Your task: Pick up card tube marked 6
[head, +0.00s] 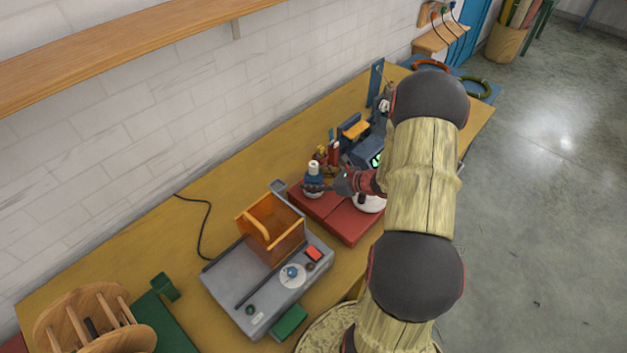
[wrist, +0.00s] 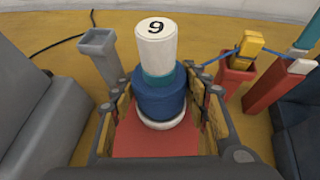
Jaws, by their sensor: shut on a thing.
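A card tube (wrist: 157,48) with a white top, a teal ring, a wide blue band and a white foot stands upright over a red board (wrist: 150,140). The mark on its top reads like a 9 in the wrist view; I cannot tell whether it is a 6 seen upside down. It also shows in the head view (head: 313,178). My gripper (wrist: 155,88) is shut on this tube, with a finger on each side of the blue band. In the head view my gripper (head: 327,181) reaches it from the right. I cannot tell whether the foot touches the board.
A small grey open holder (wrist: 99,50) stands left of the tube. Red blocks, one with a yellow piece (wrist: 246,50), stand close on the right. An orange box (head: 270,230) sits on a grey machine (head: 226,284). The wall side of the yellow table (head: 150,245) is mostly clear.

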